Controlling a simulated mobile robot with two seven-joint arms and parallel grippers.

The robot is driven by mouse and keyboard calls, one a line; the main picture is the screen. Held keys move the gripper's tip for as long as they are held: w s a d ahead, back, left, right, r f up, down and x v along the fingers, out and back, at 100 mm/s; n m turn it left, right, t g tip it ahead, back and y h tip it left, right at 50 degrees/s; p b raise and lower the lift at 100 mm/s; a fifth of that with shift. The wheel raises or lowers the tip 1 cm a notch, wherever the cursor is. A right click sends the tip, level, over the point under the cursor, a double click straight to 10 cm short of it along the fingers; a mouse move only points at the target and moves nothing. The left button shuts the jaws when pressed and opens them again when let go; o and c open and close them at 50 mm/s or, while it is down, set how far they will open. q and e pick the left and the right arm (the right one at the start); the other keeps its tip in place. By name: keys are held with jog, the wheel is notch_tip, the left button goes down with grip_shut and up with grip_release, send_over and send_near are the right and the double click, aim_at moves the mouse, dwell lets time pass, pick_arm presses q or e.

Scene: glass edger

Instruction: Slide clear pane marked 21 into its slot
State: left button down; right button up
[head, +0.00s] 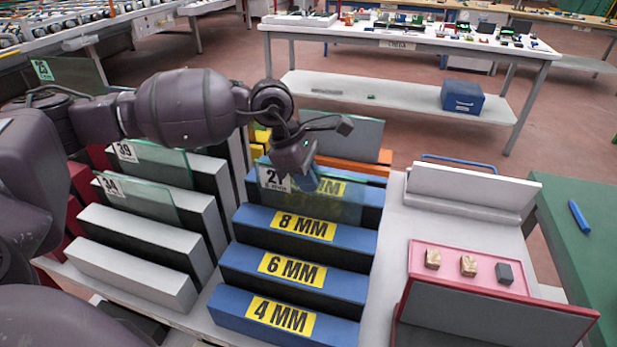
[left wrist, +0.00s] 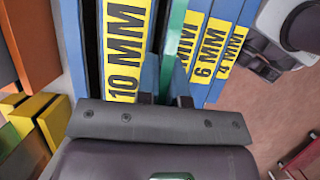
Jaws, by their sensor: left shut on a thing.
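The clear pane marked 21 (head: 335,205) is upright in my left gripper (head: 308,180), its white label near the top left corner. My left gripper is shut on the pane's upper edge. In the left wrist view the pane shows as a green edge (left wrist: 174,40) between the fingers (left wrist: 166,92). The blue rack has blocks labelled 10 MM (left wrist: 125,45), 8 MM (head: 303,224), 6 MM (head: 291,269) and 4 MM (head: 281,315). The pane stands over the gap between the 10 MM and 8 MM blocks. Its lower edge is hard to make out. My right gripper is out of view.
Panes marked 39 (head: 150,160) and 34 (head: 140,197) stand in the grey rack on the left. A pink tray (head: 450,257) with small blocks lies to the right. Orange and yellow racks (left wrist: 45,115) are beyond the 10 MM block.

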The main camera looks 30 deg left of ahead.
pick_arm(q)
jog(key=shift+f, duration=0.1)
dwell(0.3)
jog(key=shift+f, duration=0.2)
jog(key=c, duration=1.2)
grip_release()
jog(key=shift+o, duration=0.2)
jog(key=shift+f, duration=0.15)
jog(key=v, duration=0.9)
jog(key=shift+r+p, duration=0.3)
jog(key=shift+p, duration=0.1)
jog(key=shift+s+a+r, duration=0.1)
jog(key=shift+a+r, duration=0.2)
jog(key=shift+r, duration=0.35)
